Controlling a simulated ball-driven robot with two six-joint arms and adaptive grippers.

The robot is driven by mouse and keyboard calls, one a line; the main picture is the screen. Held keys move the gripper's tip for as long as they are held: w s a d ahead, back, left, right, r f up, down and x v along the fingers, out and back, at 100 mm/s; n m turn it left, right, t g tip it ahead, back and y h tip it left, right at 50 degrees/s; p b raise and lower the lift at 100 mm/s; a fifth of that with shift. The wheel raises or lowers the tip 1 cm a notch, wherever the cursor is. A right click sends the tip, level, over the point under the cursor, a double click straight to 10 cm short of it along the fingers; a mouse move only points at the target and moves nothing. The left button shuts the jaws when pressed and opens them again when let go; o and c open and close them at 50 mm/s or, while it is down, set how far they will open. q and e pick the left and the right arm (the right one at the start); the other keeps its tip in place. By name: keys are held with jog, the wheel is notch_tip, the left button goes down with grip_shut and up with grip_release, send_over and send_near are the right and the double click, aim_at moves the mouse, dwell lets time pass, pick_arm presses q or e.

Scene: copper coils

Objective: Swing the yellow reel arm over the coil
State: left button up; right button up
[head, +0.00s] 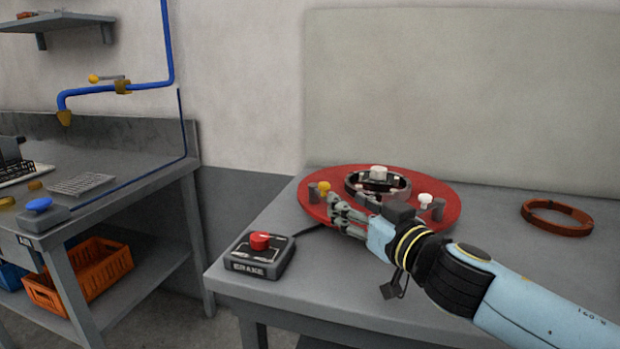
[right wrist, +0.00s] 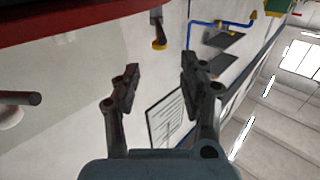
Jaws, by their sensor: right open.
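A red disc (head: 440,205) lies on the grey table, with a dark ring-shaped hub (head: 378,186) on it. A yellow-topped post (head: 324,187) stands near the disc's left edge; I take it for the yellow reel arm's handle. In the right wrist view the yellow-tipped post (right wrist: 158,43) shows beyond the fingertips, between them and not touching. My right gripper (head: 338,208) is open and empty over the disc's front left, beside that post; its open fingers show in the right wrist view (right wrist: 160,80). A copper-brown coil (head: 540,227) lies flat on the table at right. My left gripper is out of view.
A white-topped post (head: 425,199) stands on the disc's right side, behind my right wrist. A brake box (head: 262,257) with a red button sits at the table's front left. A second bench (head: 110,185) is at left. The table around the coil is clear.

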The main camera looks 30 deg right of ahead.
aim_at(327, 187)
jog(key=w+p, duration=0.1)
jog(key=w, duration=0.1)
jog(key=w+p, duration=0.2)
jog(key=w, duration=0.1)
jog(key=shift+w+d+r, duration=0.15)
jog(key=shift+w+r, duration=0.15)
jog(key=shift+r, duration=0.1)
jog(key=w, duration=0.4)
jog(key=shift+d+f, duration=0.2)
jog(key=shift+f, duration=0.05)
jog(key=c, duration=0.4)
jog(key=shift+c, duration=0.8)
grip_shut()
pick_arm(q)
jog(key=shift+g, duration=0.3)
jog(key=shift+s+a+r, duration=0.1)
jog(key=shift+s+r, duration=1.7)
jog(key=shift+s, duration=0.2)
pick_arm(e)
jog(key=shift+f, duration=0.1)
